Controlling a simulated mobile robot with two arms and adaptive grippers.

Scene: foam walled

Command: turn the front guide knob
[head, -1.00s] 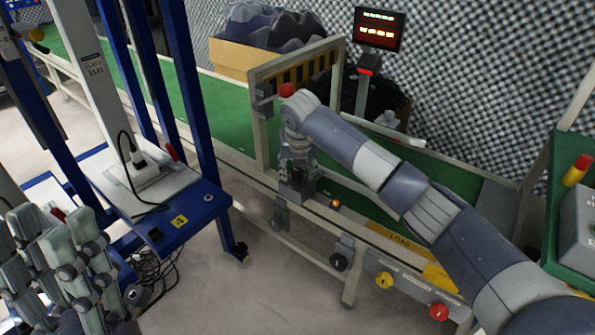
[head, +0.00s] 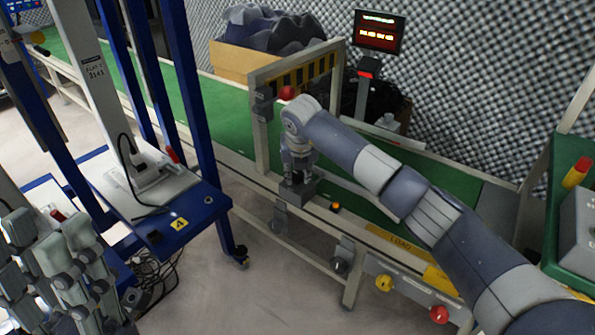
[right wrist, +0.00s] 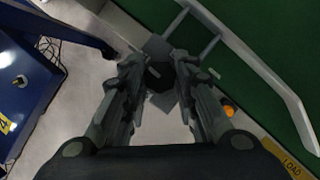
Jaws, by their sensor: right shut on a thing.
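The front guide knob (right wrist: 158,74) shows in the right wrist view as a dark, faceted shape between the fingers. My right gripper (right wrist: 155,82) is shut on it, with a finger on each side. In the head view my right gripper (head: 297,172) points down at a grey bracket block (head: 299,189) on the near rail of the conveyor. The knob is hidden there by the gripper. My left gripper (head: 52,258) is at the lower left, empty, its fingers apart.
The green conveyor (head: 225,127) runs behind the rail. A gate frame with a red knob (head: 287,93) stands just behind my right wrist. A blue-framed trolley (head: 215,205) stands left. Yellow (head: 384,283) and red (head: 438,314) knobs are on the front panel.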

